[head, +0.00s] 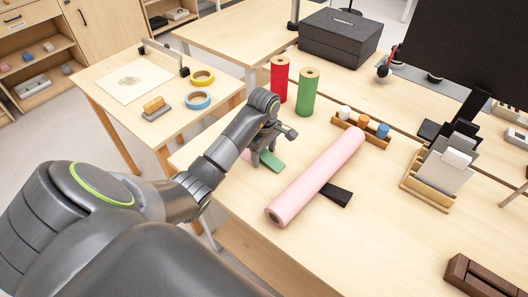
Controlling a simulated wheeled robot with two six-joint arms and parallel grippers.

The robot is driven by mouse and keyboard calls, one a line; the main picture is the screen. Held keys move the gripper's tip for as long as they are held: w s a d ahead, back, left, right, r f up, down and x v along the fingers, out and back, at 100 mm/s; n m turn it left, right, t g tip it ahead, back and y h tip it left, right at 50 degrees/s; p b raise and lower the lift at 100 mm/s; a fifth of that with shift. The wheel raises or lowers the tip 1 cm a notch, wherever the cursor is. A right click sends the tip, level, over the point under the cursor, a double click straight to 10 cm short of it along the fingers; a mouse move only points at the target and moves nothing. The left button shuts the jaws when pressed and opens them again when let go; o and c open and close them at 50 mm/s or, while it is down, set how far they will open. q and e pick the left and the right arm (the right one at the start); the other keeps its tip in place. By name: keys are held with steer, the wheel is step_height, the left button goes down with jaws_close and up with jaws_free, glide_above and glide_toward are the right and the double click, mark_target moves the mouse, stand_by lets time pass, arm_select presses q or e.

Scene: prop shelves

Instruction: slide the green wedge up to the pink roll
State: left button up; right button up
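The pink roll (316,177) lies diagonally across the wooden table. The green wedge (271,161) lies flat on the table just left of the roll, with a small gap between them. My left gripper (263,163) points down at the wedge's left end and partly hides it. Its fingers are at table height, beside or around the wedge; I cannot tell whether they grip it. My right gripper is not in view.
A black wedge (337,195) sticks out from the roll's right side. Behind stand a red roll (279,79) and a green roll (307,93). A wooden rack with small jars (376,140) is beyond the pink roll. A card holder (425,188) stands at right. The table's front middle is clear.

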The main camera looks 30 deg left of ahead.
mark_target(264, 154)
arm_select(q)
step_height(264, 154, up, 3)
steer(key=shift+w+f, duration=0.1)
step_height(264, 154, up, 15)
steer(key=p, duration=1.3)
steer(key=shift+f, duration=0.2)
